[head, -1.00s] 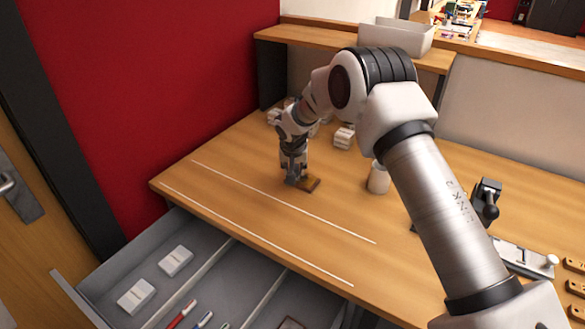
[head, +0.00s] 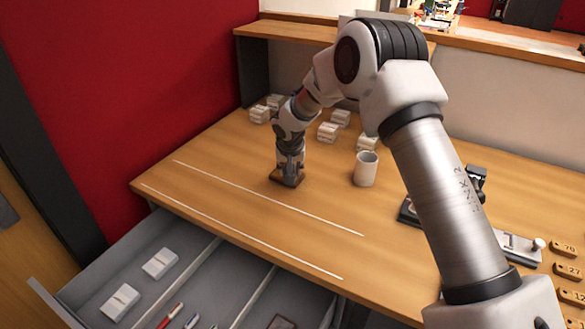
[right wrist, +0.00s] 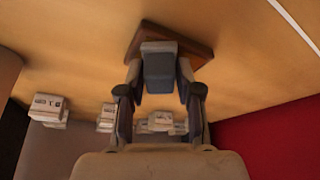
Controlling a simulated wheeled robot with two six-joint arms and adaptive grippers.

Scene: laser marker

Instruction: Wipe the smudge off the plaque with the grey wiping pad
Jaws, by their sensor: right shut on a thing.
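The brown plaque (head: 276,178) lies flat on the wooden desk (head: 235,200). My right gripper (head: 289,168) points down directly over it and covers most of it. In the right wrist view, my right gripper (right wrist: 158,92) is shut on the grey wiping pad (right wrist: 158,66). The pad is in front of the dark brown plaque (right wrist: 197,50) and appears to touch or nearly touch it. The smudge is hidden behind the pad and gripper, or cannot be made out. My left gripper is not in view.
A white cup (head: 366,170) stands right of the plaque. Several white boxes (head: 328,132) stand farther back. An open grey drawer (head: 215,275) with pens and white blocks juts out at the front. A dark device (head: 475,182) and numbered wooden tags (head: 567,270) are at right.

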